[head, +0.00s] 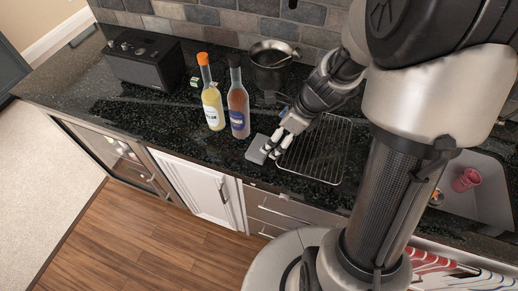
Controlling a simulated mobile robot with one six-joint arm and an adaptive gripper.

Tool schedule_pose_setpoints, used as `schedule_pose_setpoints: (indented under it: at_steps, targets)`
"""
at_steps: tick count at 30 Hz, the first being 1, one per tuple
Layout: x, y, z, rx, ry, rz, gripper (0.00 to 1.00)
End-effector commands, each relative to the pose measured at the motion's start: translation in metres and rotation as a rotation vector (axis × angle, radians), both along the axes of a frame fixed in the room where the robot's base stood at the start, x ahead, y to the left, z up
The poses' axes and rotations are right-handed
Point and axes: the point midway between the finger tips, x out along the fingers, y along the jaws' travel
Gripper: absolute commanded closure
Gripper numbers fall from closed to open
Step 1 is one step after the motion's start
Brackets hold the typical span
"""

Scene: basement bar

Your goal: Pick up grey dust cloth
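A small flat grey piece, which looks like the grey dust cloth (257,149), is on the dark countertop in the head view, near the counter's front edge. My gripper (272,151) reaches down from the upper right, with its pale fingertips at the right end of the grey piece. The fingers appear slightly apart. The fingertips overlap the end of the grey piece in this view, so I cannot tell whether they grip it or only stand beside it.
A wire rack (318,151) lies just right of my gripper. An orange-capped yellow bottle (212,106) and an amber bottle (238,113) stand behind the cloth. A dark pot (270,75) and a black speaker (146,64) are further back. A sink with a red cup (466,180) is at right.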

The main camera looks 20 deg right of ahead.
Motion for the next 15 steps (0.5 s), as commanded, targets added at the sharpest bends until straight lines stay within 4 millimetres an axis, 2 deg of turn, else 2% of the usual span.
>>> schedule_pose_setpoints:
  at_steps: [1,3,11,15]
  targets:
    - [0.002,0.003,-0.014,0.001,0.002,0.0,0.0]
    - [0.005,0.006,-0.024,0.0,0.001,0.001,0.0]
    - [0.01,0.011,-0.036,-0.001,-0.001,0.001,0.0]
    - [0.012,0.017,-0.05,0.0,0.0,0.001,0.0]
